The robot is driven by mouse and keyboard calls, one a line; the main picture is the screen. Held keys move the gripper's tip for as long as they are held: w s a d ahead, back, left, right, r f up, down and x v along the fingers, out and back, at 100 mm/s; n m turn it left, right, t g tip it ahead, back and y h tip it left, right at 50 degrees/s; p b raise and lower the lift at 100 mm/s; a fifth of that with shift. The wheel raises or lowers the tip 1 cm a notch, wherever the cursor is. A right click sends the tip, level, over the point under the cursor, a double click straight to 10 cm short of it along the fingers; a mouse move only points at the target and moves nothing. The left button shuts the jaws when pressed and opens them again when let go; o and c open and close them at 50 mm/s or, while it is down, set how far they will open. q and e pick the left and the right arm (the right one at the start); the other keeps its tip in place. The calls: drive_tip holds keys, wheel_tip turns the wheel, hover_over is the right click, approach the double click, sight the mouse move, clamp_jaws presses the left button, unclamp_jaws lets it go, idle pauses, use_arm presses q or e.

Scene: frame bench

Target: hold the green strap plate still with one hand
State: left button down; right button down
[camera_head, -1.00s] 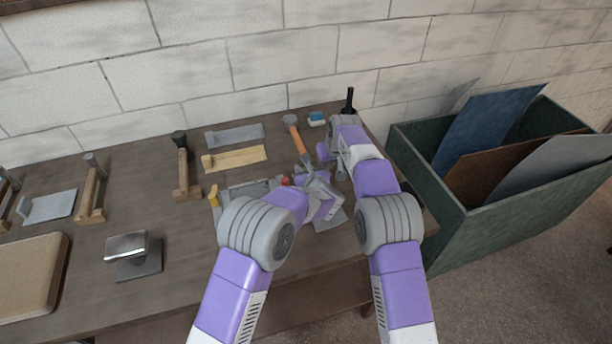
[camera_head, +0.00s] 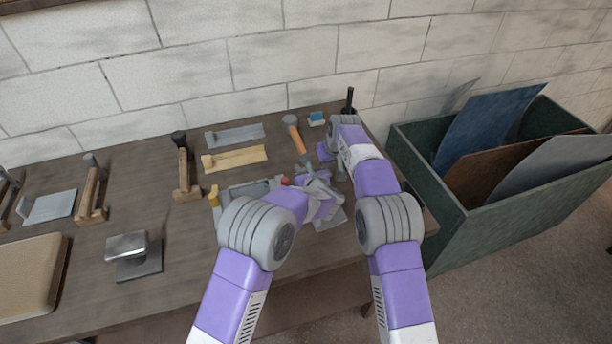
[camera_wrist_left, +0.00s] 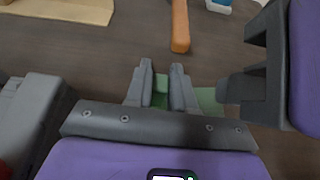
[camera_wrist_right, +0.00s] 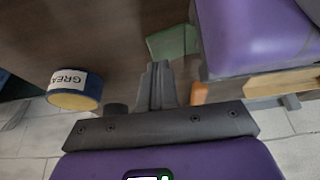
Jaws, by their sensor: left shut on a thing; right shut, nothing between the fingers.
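The green strap plate (camera_wrist_left: 208,101) shows in the left wrist view between and beside the fingers of my left gripper (camera_wrist_left: 161,80), which is shut on it. A stretch of the plate also shows in the right wrist view (camera_wrist_right: 172,42). In the left wrist view, dark parts of my right gripper (camera_wrist_left: 245,85) stand just right of the plate. In the head view both grippers are close together at the bench's right end, and my arms hide much of the plate.
An orange-handled hammer (camera_head: 295,135) lies behind the grippers. A grease tin (camera_wrist_right: 75,90) stands near the right gripper. A grey fixture (camera_head: 248,189) lies left of my left gripper. A green bin of sheets (camera_head: 470,222) stands right of the bench (camera_head: 200,235).

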drive_tip(key=shift+f, duration=0.8)
idle(0.4)
drive_tip(key=shift+s+d+f, duration=0.1)
drive_tip(key=shift+s+f, duration=0.05)
drive_tip(key=shift+f, duration=0.25)
drive_tip(key=shift+r, duration=0.1)
wheel_tip(320, 180, up, 8)
drive_tip(key=shift+w+r, duration=0.2)
idle(0.6)
drive_tip(key=shift+r, duration=0.15)
idle(0.5)
drive_tip(key=shift+f, duration=3.25)
drive_tip(key=shift+f, duration=0.55)
